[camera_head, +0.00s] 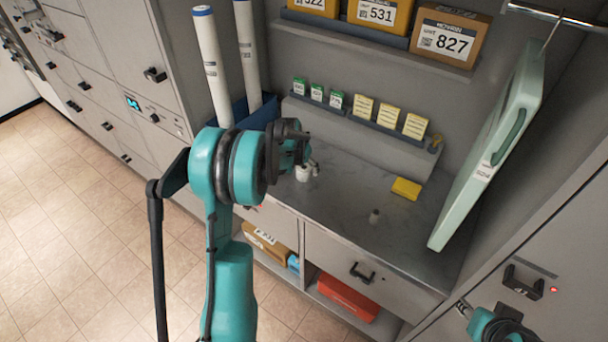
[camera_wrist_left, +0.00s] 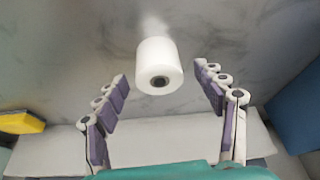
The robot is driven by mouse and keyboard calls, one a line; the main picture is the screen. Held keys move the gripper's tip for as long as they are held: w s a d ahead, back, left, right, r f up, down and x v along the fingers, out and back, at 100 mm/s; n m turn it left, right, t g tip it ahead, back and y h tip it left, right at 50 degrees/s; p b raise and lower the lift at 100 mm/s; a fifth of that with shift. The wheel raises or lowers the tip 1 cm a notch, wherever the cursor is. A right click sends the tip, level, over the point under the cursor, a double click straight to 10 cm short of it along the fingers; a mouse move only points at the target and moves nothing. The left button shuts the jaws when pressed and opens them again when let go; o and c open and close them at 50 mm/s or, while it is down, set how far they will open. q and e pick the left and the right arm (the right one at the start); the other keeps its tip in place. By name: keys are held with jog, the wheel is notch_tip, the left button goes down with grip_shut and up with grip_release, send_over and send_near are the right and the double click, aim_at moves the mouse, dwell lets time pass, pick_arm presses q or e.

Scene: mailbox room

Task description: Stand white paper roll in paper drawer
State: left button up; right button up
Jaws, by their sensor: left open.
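The white paper roll (camera_head: 303,174) stands on the grey counter, mostly behind my left gripper (camera_head: 308,163) in the head view. In the left wrist view the roll (camera_wrist_left: 160,65), with a dark core hole, lies between and slightly beyond the spread purple-padded fingertips of my left gripper (camera_wrist_left: 163,82). Both fingers look apart from it. A grey drawer (camera_head: 335,262) with a black handle is shut under the counter; I cannot tell if it is the paper drawer. Part of my right arm shows at the lower right; its fingers are unclear.
A blue bin (camera_head: 262,114) holds tall white tubes. A pale green panel (camera_head: 490,160) hangs at right. A stepped shelf (camera_head: 385,145) runs along the back.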

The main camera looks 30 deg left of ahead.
pick_arm(q)
jog(key=shift+r, duration=0.1)
jog(key=c, duration=1.4)
jog(key=shift+o, duration=0.2)
